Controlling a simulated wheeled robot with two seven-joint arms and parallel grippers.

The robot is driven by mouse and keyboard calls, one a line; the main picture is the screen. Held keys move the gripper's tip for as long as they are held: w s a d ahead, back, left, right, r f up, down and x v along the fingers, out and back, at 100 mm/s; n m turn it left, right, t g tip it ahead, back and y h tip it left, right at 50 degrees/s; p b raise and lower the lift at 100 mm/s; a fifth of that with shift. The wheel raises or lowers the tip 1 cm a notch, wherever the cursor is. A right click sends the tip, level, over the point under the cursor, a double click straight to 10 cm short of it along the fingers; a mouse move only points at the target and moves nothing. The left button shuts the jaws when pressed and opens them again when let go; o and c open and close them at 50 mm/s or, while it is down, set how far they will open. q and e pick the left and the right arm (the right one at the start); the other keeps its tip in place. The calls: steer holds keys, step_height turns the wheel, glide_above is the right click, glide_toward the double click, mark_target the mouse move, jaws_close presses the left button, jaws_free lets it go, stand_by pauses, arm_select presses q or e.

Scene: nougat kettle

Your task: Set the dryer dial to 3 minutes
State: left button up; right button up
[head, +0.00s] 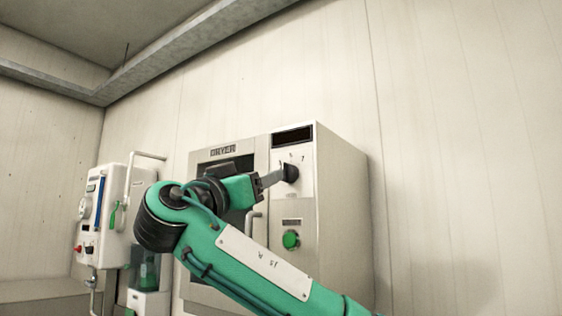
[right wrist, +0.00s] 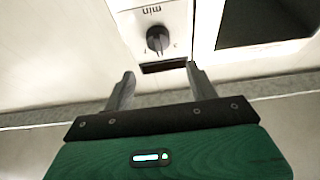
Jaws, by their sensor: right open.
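The dryer (head: 345,190) is a pale metal cabinet against the wall, with a dark window on its left. Its black dial (head: 290,173) sits on the upper right panel, under a dark display (head: 292,138). My right gripper (head: 277,178) reaches the dial from the left in the head view, with its fingers partly covering it. In the right wrist view the dial (right wrist: 158,40) lies beyond and between the open fingertips (right wrist: 161,76), with "min" printed upside down near it. I cannot tell which mark the dial points to. My left gripper is not in view.
A green round button (head: 291,240) is below the dial on the dryer front. A door handle (head: 252,222) stands left of it, partly behind my arm. The wall to the right is bare.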

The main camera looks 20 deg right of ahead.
mark_target(287, 173)
steer(key=p+x, duration=0.3)
steer(key=x, duration=0.6)
steer(key=shift+f+p, duration=0.25)
steer(key=shift+p, duration=0.05)
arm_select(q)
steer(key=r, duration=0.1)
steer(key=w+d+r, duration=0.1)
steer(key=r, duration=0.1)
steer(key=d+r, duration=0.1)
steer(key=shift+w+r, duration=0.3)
arm_select(e)
steer(key=c, duration=1)
